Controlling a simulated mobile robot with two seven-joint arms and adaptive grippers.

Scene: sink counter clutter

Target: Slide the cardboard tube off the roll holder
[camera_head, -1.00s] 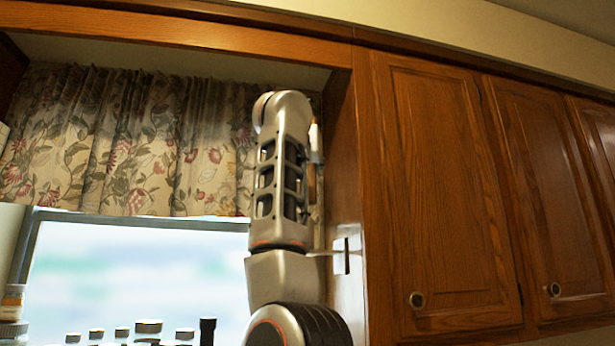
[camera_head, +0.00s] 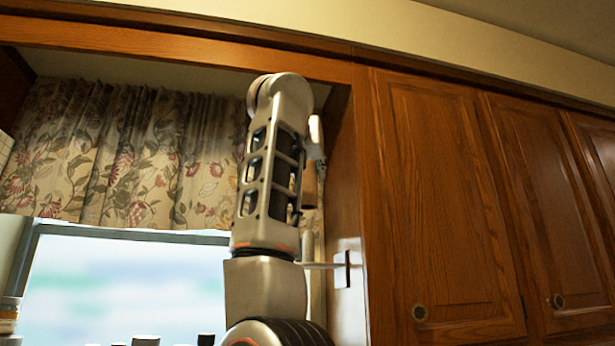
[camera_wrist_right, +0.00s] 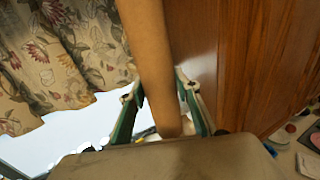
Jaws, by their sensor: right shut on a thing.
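The brown cardboard tube (camera_head: 309,187) shows in the head view just right of my right arm, partly hidden by it. It fills the upper middle of the right wrist view (camera_wrist_right: 152,55). My right gripper (camera_wrist_right: 162,112) is shut on the tube, with one green-edged finger on each side. In the head view the gripper is mostly hidden behind my arm. The roll holder (camera_head: 322,265) is a thin pale rod reaching left from a dark plate on the cabinet side. The tube appears above the rod, with a gap in the picture. My left gripper is not in view.
Wooden cabinets (camera_head: 440,200) stand close on the right. A flowered curtain (camera_head: 130,160) hangs on the left above a bright window (camera_head: 130,290). Bottle tops (camera_head: 145,340) show along the bottom edge. Small clutter (camera_wrist_right: 296,130) lies low right in the wrist view.

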